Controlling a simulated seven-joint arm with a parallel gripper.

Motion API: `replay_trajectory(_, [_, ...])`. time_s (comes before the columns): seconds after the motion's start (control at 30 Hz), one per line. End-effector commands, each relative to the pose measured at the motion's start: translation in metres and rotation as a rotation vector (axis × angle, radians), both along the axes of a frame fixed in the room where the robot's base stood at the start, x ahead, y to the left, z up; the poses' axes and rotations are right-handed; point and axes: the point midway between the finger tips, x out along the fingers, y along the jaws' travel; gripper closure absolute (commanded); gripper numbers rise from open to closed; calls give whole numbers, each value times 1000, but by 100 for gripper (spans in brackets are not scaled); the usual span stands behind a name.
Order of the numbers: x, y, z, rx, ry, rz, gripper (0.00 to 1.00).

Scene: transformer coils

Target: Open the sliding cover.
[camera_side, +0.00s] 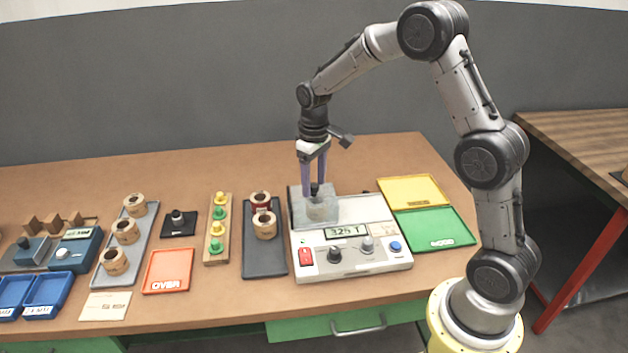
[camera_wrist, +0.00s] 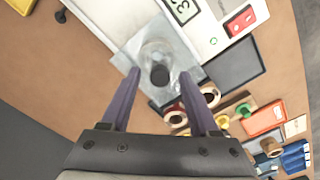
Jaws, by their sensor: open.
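The tester (camera_side: 350,262) is a light box with a display, a red switch and several knobs. A grey, partly see-through cover (camera_side: 327,214) sits at its back left, with a dark knob (camera_side: 315,188) on it. The cover also shows in the wrist view (camera_wrist: 187,50), with the dark knob (camera_wrist: 160,74) near its middle. My gripper (camera_side: 314,189) is right above the cover, pointing down. In the wrist view, its purple fingers (camera_wrist: 159,76) are apart, one on each side of the knob. I cannot tell whether they touch it. What lies under the cover is unclear.
Left of the tester, a dark tray (camera_side: 262,262) holds two coils. Beyond it are a peg board (camera_side: 207,258), an orange tray (camera_side: 168,265) and a grey tray (camera_side: 104,279) of coils. A yellow tray (camera_side: 408,190) and green tray (camera_side: 432,228) lie right.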

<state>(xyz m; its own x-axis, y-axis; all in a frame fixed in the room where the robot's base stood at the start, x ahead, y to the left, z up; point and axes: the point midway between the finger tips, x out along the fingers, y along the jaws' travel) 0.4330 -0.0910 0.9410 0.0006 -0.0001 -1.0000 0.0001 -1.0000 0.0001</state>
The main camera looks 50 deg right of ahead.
Motion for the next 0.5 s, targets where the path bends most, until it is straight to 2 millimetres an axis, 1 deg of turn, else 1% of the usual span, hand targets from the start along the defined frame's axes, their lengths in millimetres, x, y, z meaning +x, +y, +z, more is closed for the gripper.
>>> replay_trajectory(0.13, [0,0,0,0,1,0,38])
replay_trajectory(0.17, [0,0,0,0,1,0,40])
replay_trajectory(0.2, [0,0,0,0,1,0,47])
replay_trajectory(0.27, [0,0,0,0,1,0,58])
replay_trajectory(0.4, [0,0,0,0,0,0,83])
replay_trajectory(0.5, [0,0,0,0,0,0,100])
